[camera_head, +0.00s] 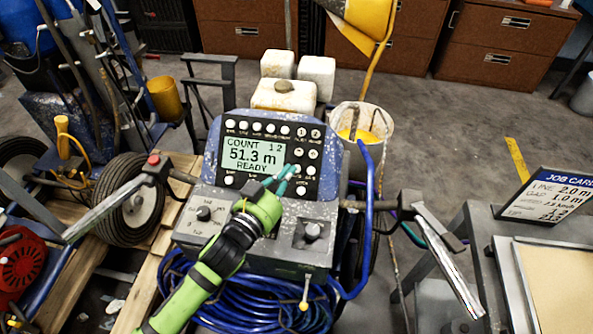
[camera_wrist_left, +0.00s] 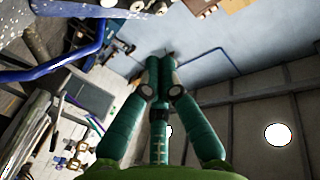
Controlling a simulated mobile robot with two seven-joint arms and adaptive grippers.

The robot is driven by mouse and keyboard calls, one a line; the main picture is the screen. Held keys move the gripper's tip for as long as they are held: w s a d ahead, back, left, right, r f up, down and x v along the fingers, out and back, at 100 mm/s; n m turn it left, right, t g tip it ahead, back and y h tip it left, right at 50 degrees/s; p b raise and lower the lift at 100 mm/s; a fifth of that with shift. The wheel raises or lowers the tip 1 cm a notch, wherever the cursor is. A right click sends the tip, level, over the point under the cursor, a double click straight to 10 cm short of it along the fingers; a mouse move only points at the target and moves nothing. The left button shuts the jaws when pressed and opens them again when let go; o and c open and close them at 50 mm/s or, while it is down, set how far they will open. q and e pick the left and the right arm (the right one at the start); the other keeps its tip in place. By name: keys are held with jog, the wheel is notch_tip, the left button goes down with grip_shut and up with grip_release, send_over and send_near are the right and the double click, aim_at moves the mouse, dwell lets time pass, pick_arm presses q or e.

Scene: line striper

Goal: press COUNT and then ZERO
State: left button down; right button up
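The line striper's control panel (camera_head: 240,185) faces me in the head view. Its display (camera_head: 250,158) reads COUNT, 1 2, 51.3 m and READY. A row of round white buttons (camera_head: 257,127) runs above the display and more buttons (camera_head: 311,170) stand at its right. Their labels are too small to read surely, so I cannot tell which are COUNT and ZERO. My left gripper (camera_head: 289,178) has its teal fingers drawn together, with the tips at the buttons right of the display; contact cannot be told. The wrist view shows the fingertips (camera_wrist_left: 160,85) together and empty. My right gripper is not in view.
Handlebars (camera_head: 440,255) stick out on both sides. A blue hose coil (camera_head: 240,300) hangs below. A job card (camera_head: 548,197) stands at right. A paint bucket (camera_head: 362,125) stands behind the panel.

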pick_arm(q)
jog(key=shift+w+d+f+b, duration=0.15)
jog(key=shift+w+f+b, duration=0.7)
jog(key=shift+b, duration=0.05)
jog(key=shift+w+d+f+b, duration=0.2)
jog(key=shift+w+f+b, duration=0.65)
jog(key=shift+w+f, duration=0.05)
jog(key=shift+w+d+f+b, duration=0.15)
jog(key=shift+w+f+b, duration=0.7)
jog(key=shift+b, duration=0.05)
jog(key=shift+f, duration=0.1)
jog(key=shift+w+f, duration=0.2)
jog(key=shift+w, duration=0.05)
